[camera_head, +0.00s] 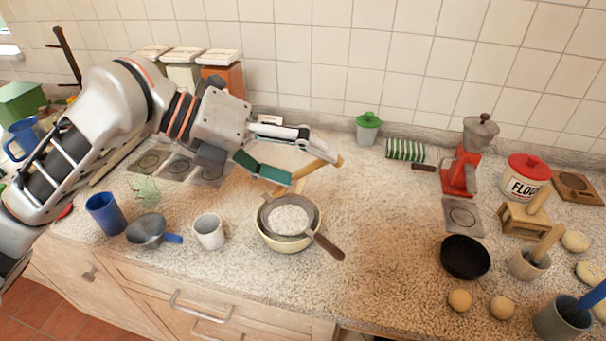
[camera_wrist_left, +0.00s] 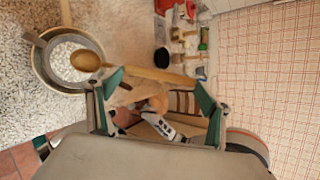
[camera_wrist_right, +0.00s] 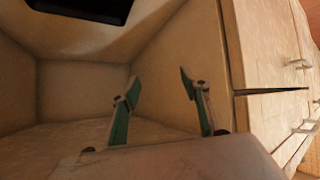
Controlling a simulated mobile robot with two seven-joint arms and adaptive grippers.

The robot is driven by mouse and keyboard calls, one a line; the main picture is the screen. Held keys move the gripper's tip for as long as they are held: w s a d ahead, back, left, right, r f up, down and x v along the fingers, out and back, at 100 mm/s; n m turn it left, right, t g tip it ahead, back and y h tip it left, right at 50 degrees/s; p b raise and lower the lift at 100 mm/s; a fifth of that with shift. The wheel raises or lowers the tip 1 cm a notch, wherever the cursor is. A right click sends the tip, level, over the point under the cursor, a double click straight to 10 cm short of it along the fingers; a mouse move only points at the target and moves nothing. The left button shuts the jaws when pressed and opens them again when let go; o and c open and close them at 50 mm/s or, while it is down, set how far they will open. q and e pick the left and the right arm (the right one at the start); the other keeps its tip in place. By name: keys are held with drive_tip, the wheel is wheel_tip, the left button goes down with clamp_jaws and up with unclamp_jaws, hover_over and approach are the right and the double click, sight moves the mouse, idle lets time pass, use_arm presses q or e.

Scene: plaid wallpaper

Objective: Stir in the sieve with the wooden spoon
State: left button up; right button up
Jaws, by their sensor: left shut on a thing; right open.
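The sieve (camera_head: 270,222), with a pale fill and a brown handle, sits in a cream bowl (camera_head: 262,238) on the counter. My left gripper (camera_head: 298,166) is above and behind it, shut on the wooden spoon (camera_head: 314,167). The left wrist view shows the spoon (camera_wrist_left: 150,73) across the fingers, its round head overlapping the edge of the sieve (camera_wrist_left: 60,42). How high the head is above the rim I cannot tell. My right gripper (camera_wrist_right: 160,88) is open and empty, low beside the cupboards; it is not in the head view.
A black pan (camera_head: 465,257) and a red grinder (camera_head: 460,168) stand to the right. The counter between bowl and pan is clear.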

use_arm(q)
drive_tip(key=shift+w+a+r, duration=0.15)
drive_tip(key=shift+w+r, duration=0.1)
drive_tip(key=shift+s+r+m+g, duration=0.25)
drive_tip(key=shift+r+m+g, duration=0.05)
drive_tip(key=shift+m+g, duration=0.35)
use_arm(e)
drive_tip(key=shift+w+a, duration=0.1)
drive_tip(key=shift+w, duration=0.35)
use_arm(q)
wheel_tip(320, 180, down, 8)
drive_tip(key=b, duration=0.5)
use_arm(e)
wheel_tip(320, 180, down, 6)
drive_tip(key=shift+s+a, duration=0.3)
drive_tip(key=shift+s, duration=0.05)
use_arm(q)
drive_tip(key=shift+r, duration=0.1)
use_arm(e)
drive_tip(key=shift+w+r, duration=0.15)
drive_tip(key=shift+r, duration=0.15)
